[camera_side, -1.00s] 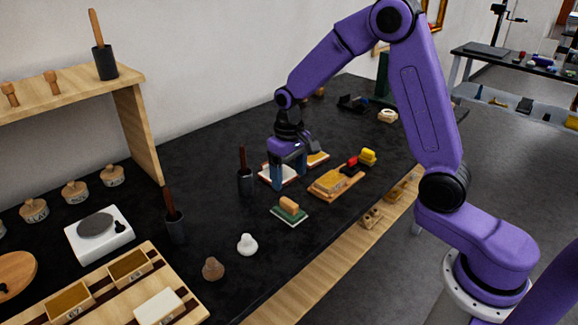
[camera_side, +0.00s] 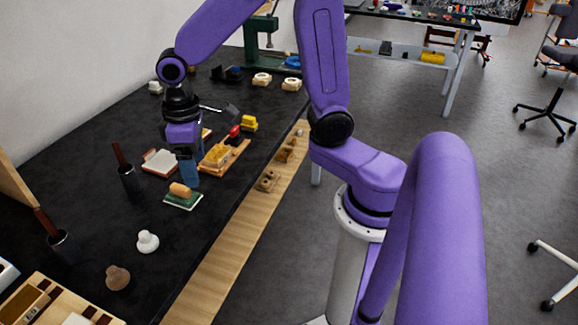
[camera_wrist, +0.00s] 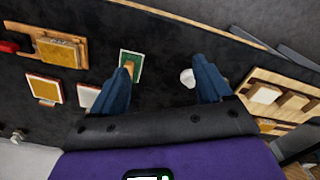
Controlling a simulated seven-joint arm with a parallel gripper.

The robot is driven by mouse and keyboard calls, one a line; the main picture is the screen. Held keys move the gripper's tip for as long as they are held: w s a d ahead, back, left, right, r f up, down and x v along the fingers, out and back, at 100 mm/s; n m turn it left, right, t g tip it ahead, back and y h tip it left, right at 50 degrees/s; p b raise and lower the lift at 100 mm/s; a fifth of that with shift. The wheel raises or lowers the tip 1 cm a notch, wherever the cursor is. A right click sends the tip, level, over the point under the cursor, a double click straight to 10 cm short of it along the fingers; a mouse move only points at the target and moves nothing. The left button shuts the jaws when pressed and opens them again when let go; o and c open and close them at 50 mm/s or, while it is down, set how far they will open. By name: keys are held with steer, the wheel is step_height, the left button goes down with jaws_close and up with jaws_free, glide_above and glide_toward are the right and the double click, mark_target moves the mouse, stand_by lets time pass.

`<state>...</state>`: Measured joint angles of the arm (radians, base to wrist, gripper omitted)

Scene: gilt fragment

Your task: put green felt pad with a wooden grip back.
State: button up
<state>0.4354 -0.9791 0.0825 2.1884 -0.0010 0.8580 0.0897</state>
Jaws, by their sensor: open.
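The green felt pad (camera_side: 183,203) lies flat on the black worktop, with its tan wooden grip (camera_side: 180,189) on top. In the wrist view the pad (camera_wrist: 137,62) shows beside the left finger, which covers part of the grip. My gripper (camera_side: 188,184) points down, with its blue fingers just behind the pad in the side view. In the wrist view my gripper (camera_wrist: 163,67) is open and nothing is between its fingers. Whether a finger touches the pad cannot be told.
A dark cup with a brush (camera_side: 130,180) stands left. A white knob-shaped piece (camera_side: 147,242) and a brown one (camera_side: 117,277) stand in front. Worktop between them is clear.

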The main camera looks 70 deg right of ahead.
steer(key=s+d+n, duration=0.1)
steer(key=s+n, duration=0.2)
steer(key=s, duration=0.6)
steer(key=s+d+r+n, duration=0.1)
steer(key=s+n, duration=0.3)
steer(key=s, duration=0.6)
steer(key=shift+s+d+r, duration=0.2)
steer(key=shift+d+r, duration=0.05)
steer(key=shift+d, duration=0.4)
